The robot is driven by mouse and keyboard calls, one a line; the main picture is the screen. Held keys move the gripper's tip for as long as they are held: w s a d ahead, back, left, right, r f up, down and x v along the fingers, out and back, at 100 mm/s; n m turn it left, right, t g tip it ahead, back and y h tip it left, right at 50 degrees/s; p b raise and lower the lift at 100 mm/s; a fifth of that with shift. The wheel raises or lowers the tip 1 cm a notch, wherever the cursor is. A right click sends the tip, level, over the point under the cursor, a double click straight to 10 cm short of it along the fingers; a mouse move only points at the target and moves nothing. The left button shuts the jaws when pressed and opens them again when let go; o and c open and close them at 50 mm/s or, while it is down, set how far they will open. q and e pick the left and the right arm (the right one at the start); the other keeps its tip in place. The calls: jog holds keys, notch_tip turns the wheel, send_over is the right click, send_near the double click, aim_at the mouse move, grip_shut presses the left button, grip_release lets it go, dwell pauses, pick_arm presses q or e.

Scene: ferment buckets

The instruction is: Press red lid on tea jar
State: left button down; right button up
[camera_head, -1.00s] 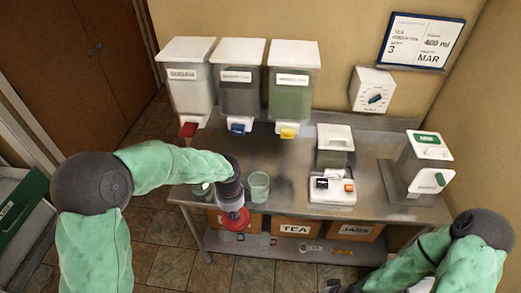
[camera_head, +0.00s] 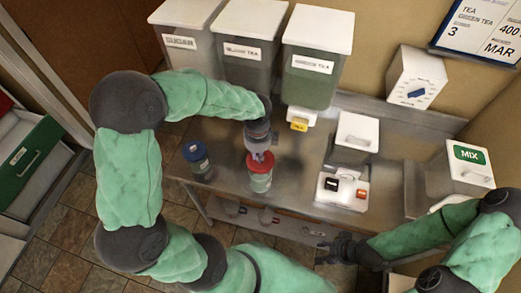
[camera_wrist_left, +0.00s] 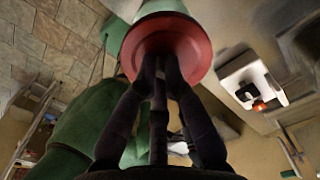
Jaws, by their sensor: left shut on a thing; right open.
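The red lid (camera_head: 259,163) sits at the mouth of a clear jar (camera_head: 260,183) standing near the front edge of the metal table. My left gripper (camera_head: 258,154) points down from above and is shut on the lid. In the left wrist view, the fingers (camera_wrist_left: 163,68) meet the middle of the red lid (camera_wrist_left: 199,50), with the pale jar behind it. I cannot tell whether the lid is fully seated. My right gripper (camera_head: 343,248) is open and empty, low in front of the table at the right.
A blue-lidded jar (camera_head: 198,162) stands left of the red-lidded one. A white scale (camera_head: 342,191) is to the right. Large dispensers (camera_head: 317,58) line the back. A box marked MIX (camera_head: 463,165) is at far right. Bare table lies between jar and scale.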

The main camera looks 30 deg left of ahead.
aim_at(258, 164)
pick_arm(q)
jog(key=shift+f+b, duration=1.45)
jog(key=shift+f, duration=0.35)
jog(key=shift+f+b, duration=0.75)
jog(key=shift+f, duration=0.45)
jog(key=shift+p, duration=0.3)
jog(key=shift+f, duration=0.1)
dwell(0.4)
jog(key=c, duration=0.8)
grip_release()
